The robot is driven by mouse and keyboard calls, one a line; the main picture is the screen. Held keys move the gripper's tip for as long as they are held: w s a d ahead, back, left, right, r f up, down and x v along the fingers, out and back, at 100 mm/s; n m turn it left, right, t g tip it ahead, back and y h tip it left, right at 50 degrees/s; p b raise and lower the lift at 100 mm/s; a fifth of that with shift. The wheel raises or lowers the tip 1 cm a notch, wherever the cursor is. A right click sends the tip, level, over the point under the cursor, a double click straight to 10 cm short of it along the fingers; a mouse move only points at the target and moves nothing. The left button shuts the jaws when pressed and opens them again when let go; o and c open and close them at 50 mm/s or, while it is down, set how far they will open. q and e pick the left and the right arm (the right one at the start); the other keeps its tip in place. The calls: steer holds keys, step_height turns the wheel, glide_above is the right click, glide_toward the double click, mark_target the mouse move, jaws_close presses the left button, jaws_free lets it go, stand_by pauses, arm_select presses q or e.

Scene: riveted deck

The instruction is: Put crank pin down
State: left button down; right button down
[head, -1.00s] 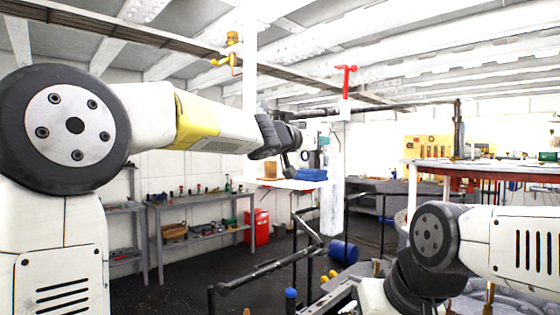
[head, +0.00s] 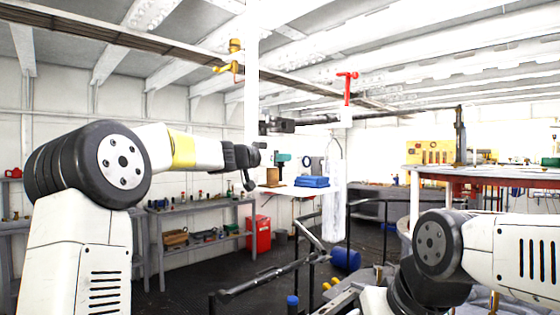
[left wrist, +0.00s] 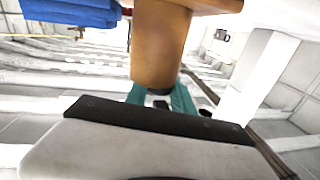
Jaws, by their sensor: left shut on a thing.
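My left gripper (head: 254,160) is at the end of my outstretched left arm, just left of a white shelf board (head: 290,190) and about level with the things on it. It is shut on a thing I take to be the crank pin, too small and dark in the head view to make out. In the left wrist view a pale grey part with a black edge (left wrist: 150,118) fills the bottom, and the pin cannot be told apart there. I cannot tell whether the pin touches anything. My right gripper is out of view.
A white post (head: 251,80) rises behind. Grey shelving (head: 205,242) and a red box (head: 259,234) stand below.

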arm_select(q)
steer(key=shift+f, duration=0.35)
steer(key=shift+f, duration=0.1)
steer(key=c, duration=1.1)
jaws_free()
